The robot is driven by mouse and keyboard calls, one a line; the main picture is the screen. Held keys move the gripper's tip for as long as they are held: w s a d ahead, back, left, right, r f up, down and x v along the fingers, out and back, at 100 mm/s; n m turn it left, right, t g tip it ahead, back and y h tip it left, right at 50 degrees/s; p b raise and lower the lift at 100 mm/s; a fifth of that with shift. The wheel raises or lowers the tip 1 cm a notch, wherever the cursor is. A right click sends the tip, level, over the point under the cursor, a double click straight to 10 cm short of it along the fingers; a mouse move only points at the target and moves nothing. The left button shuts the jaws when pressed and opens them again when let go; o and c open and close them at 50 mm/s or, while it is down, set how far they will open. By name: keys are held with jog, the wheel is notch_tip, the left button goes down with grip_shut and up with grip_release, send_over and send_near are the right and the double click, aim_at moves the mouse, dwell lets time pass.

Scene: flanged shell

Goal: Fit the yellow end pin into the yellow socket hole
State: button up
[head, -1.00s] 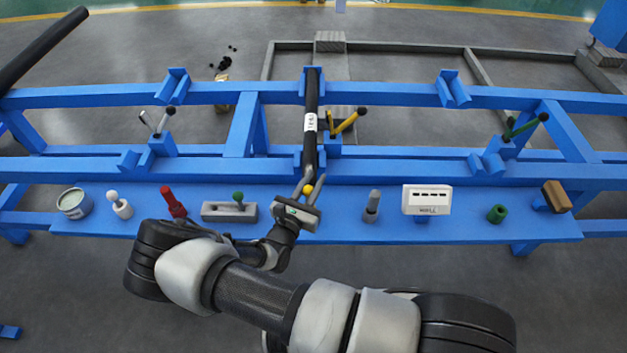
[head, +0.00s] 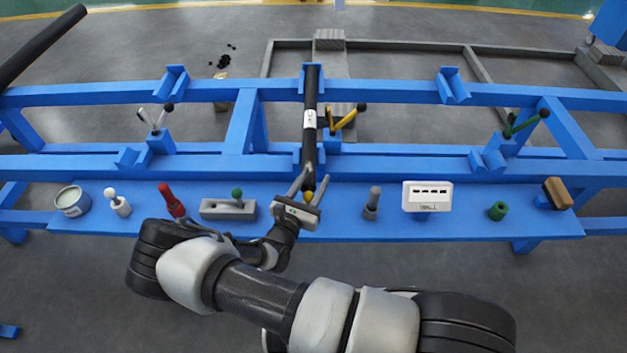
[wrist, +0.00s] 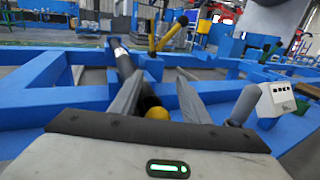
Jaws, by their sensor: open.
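A yellow rounded piece, apparently the knob of the yellow end pin (head: 309,196), shows at the near end of a long black pipe (head: 309,150). In the wrist view the yellow knob (wrist: 155,114) sits between my two fingers, against the pipe's dark end. My gripper (head: 310,181) is open, its fingers spread on either side of the knob and pipe end with visible gaps. The pin's shaft and the yellow socket hole are hidden; I cannot tell how deep the pin sits.
A yellow-handled clamp (head: 346,118) stands right of the pipe on the blue frame. On the blue bench (head: 275,230), a grey block with green knob (head: 237,204) and red pin (head: 171,200) are left; a grey pin (head: 371,203) and white box (head: 427,196) are right.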

jog(key=shift+s+a+f, duration=0.1)
jog(key=shift+s+f, duration=0.05)
jog(key=shift+f, duration=0.05)
jog(key=v, duration=1.7)
jog(key=shift+r+p, duration=0.25)
jog(key=shift+p, duration=0.2)
jog(key=shift+s, duration=0.1)
jog(key=s+d+r+m+g+y, duration=0.1)
jog(key=d+r+m+g, duration=0.45)
jog(key=r+m, duration=0.3)
jog(key=s+d+r+m+g+y, duration=0.1)
jog(key=s+d+r+m+g, duration=0.1)
jog(key=d+r+m+g, duration=0.6)
jog(key=s+d+r+m+g, duration=0.1)
jog(key=d+r+m+g, duration=0.2)
jog(key=r+m, duration=0.6)
jog(key=s+d+r+m+t+y+p, duration=0.1)
jog(key=s+r+t+y+p, duration=0.1)
jog(key=r+p, duration=0.3)
jog(key=s+d+r+m+t+y+p, duration=0.1)
jog(key=r+p, duration=0.3)
jog(key=r, duration=1)
jog(key=s+d+r+m+t+y+p, duration=0.1)
jog(key=r+p, duration=0.4)
jog(key=r, duration=0.5)
jog(key=s+m+t+y, duration=0.1)
jog(key=s+m, duration=0.1)
jog(key=shift+s+d+r+t+y+p, duration=0.15)
jog(key=shift+s+d+t+y+p, duration=0.15)
jog(key=shift+t+p, duration=0.05)
